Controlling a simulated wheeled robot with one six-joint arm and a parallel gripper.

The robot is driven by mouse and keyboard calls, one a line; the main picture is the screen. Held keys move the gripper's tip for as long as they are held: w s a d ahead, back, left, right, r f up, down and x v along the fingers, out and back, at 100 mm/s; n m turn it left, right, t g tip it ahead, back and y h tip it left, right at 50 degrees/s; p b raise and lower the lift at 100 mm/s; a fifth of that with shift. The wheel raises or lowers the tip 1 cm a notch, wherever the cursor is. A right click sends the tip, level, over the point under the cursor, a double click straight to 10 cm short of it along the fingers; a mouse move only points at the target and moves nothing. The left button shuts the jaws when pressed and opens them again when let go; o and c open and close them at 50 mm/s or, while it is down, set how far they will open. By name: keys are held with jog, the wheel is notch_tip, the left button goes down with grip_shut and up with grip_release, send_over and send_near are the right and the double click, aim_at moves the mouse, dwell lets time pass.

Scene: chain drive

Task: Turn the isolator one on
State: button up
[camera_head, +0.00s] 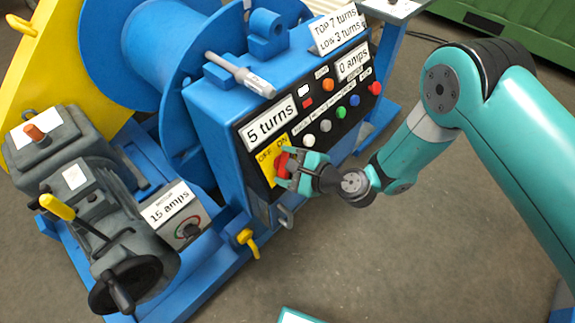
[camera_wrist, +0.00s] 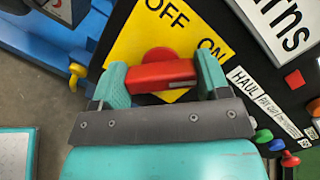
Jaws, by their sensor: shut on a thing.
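The isolator is a red rotary handle (camera_head: 281,165) on a yellow plate (camera_head: 266,168) marked OFF and ON, at the lower left of the black control panel. My gripper (camera_head: 297,168) is at the handle. In the wrist view, its two teal fingers sit at either end of the red handle (camera_wrist: 160,75) and are shut on it. There the handle lies level across the picture, its right end just below the ON label. The OFF label is above it, on the yellow plate (camera_wrist: 135,45). Part of the handle is hidden behind the fingers in the head view.
Several coloured buttons (camera_head: 340,113) line the panel right of the handle, near a "5 turns" display (camera_head: 271,123). A yellow-handled lever (camera_head: 247,238) and a metal padlock (camera_head: 286,216) are below. Grey floor (camera_head: 400,250) is open to the right.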

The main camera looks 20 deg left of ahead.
jog(key=shift+m, duration=0.4)
jog(key=o, duration=0.9)
jog(key=shift+o, duration=0.2)
jog(key=shift+d, duration=0.1)
jog(key=b+v, duration=0.6)
jog(key=v, duration=1.1)
jog(key=shift+s+d, duration=0.1)
